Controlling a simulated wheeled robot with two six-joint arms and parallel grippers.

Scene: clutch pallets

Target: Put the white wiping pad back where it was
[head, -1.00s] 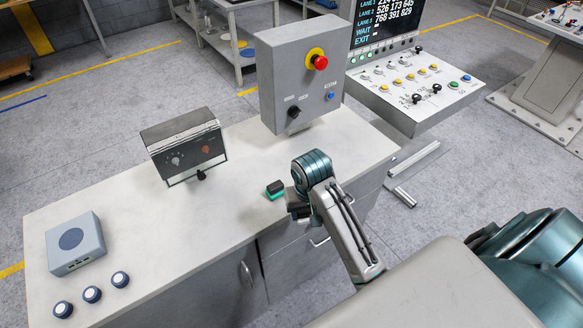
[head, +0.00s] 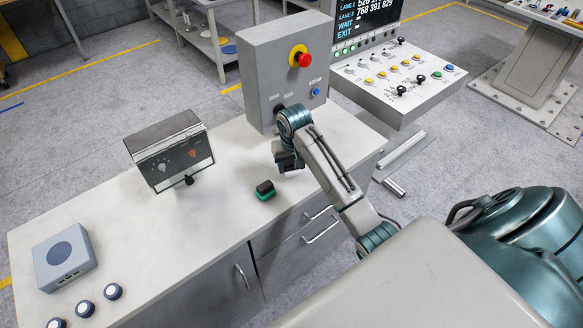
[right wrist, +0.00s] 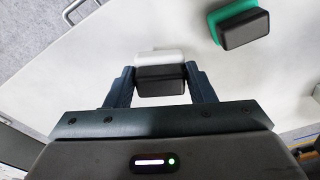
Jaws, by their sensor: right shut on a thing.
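The white wiping pad (right wrist: 158,57) has a black grip block (right wrist: 160,80) and shows between the fingers in the right wrist view. My right gripper (right wrist: 160,86) is shut on it. In the head view my right gripper (head: 288,162) is over the right part of the counter, in front of the grey control box; the pad's white part is not clearly visible there. A green pad with a black grip (head: 265,190) lies on the counter, left of and nearer than the gripper. It also shows in the right wrist view (right wrist: 240,24), apart from the held pad. My left gripper is not in view.
The counter (head: 120,222) carries a grey box with a red stop button (head: 285,65) close behind the gripper. A dial box (head: 170,152), a blue-grey box (head: 65,257) and several round knobs stand to the left. The middle of the counter is clear.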

